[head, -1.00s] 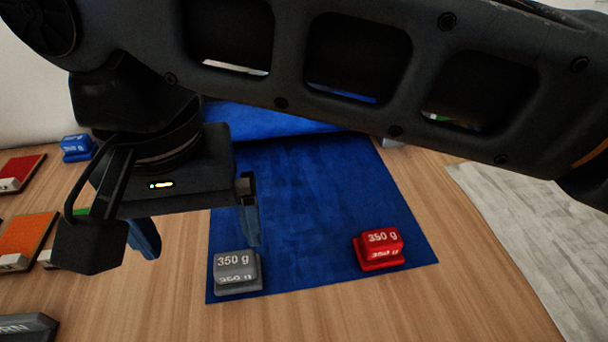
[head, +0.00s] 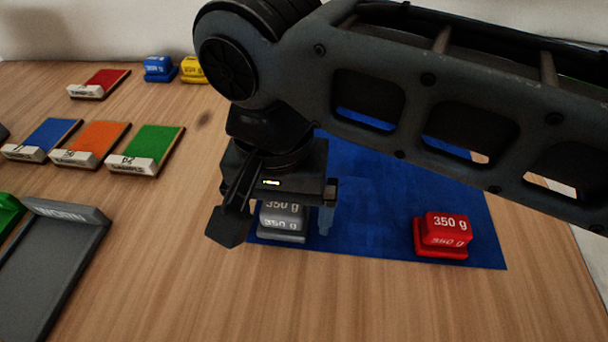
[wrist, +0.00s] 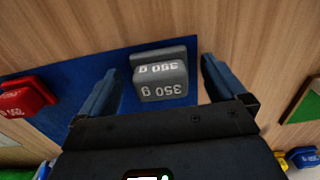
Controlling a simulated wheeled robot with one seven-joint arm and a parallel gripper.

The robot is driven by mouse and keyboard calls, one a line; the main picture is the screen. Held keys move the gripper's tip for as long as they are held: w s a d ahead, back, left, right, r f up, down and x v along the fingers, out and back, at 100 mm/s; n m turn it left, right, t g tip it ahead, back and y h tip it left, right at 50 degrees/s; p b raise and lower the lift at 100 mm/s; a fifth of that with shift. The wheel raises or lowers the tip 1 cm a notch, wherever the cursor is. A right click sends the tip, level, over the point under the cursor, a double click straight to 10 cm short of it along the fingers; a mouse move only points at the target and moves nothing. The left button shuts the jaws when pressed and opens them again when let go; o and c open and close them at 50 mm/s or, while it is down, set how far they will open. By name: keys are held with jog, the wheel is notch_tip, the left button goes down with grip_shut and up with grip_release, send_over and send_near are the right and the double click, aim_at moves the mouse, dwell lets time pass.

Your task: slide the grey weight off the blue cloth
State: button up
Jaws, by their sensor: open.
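The grey 350 g weight (head: 283,222) stands on the blue cloth (head: 370,190), near the cloth's front left corner. My gripper (head: 289,230) is open over it in the head view, and its body hides the weight's upper part. In the wrist view the grey weight (wrist: 160,78) sits between the two spread fingers (wrist: 160,66), with a gap on each side. The left finger is mostly hidden in the head view. A red 350 g weight (head: 443,235) stands on the cloth's front right part; it also shows in the wrist view (wrist: 24,98).
Blue (head: 158,68) and yellow (head: 192,69) weights stand at the back left. Red (head: 99,83), blue (head: 43,138), orange (head: 90,143) and green (head: 146,149) labelled pads lie to the left. A grey tray (head: 60,262) lies front left. Bare wood is clear in front of the cloth.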

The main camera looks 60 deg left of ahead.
aim_at(195, 215)
jog(key=c, duration=1.4)
jog(key=shift+s+a+p, duration=0.85)
jog(key=shift+s+a, duration=0.45)
jog(key=shift+s, duration=0.35)
jog(key=shift+s+a+p, duration=0.9)
jog(key=shift+s+a, duration=0.4)
jog(key=shift+s, duration=0.3)
jog(key=shift+s+a+p, duration=0.85)
jog(key=shift+s+a, duration=0.45)
jog(key=shift+s, duration=0.35)
jog(key=shift+p, duration=0.55)
jog(key=o, duration=1.4)
jog(key=shift+r, duration=3.85)
